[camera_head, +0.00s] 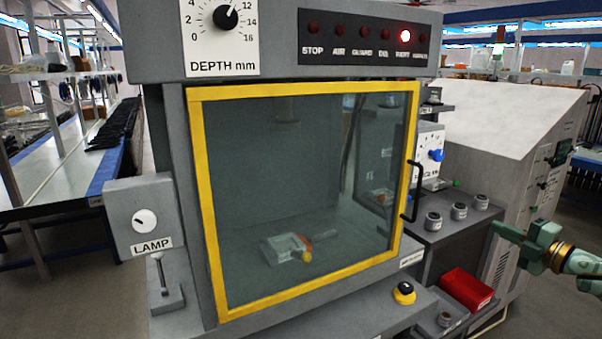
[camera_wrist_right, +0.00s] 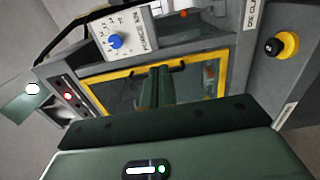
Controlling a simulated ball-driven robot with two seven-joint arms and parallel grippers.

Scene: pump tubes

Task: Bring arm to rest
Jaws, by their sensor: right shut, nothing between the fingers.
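My right gripper (camera_head: 494,226) is at the right edge of the head view, its arm coming in from the right. Its fingers point left, towards the machine. It is shut and empty, apart from the black door handle (camera_head: 415,191) and the side shelf things. In the right wrist view the closed green fingers (camera_wrist_right: 158,88) stand in front of the yellow door frame (camera_wrist_right: 118,99). My left gripper is not in view.
The grey machine's yellow-framed glass door (camera_head: 205,215) is closed; a small fixture (camera_head: 284,248) shows behind it. A red bin (camera_head: 467,289) and several grey round parts (camera_head: 459,211) are on the right. A black button on yellow (camera_head: 404,292) is below the door.

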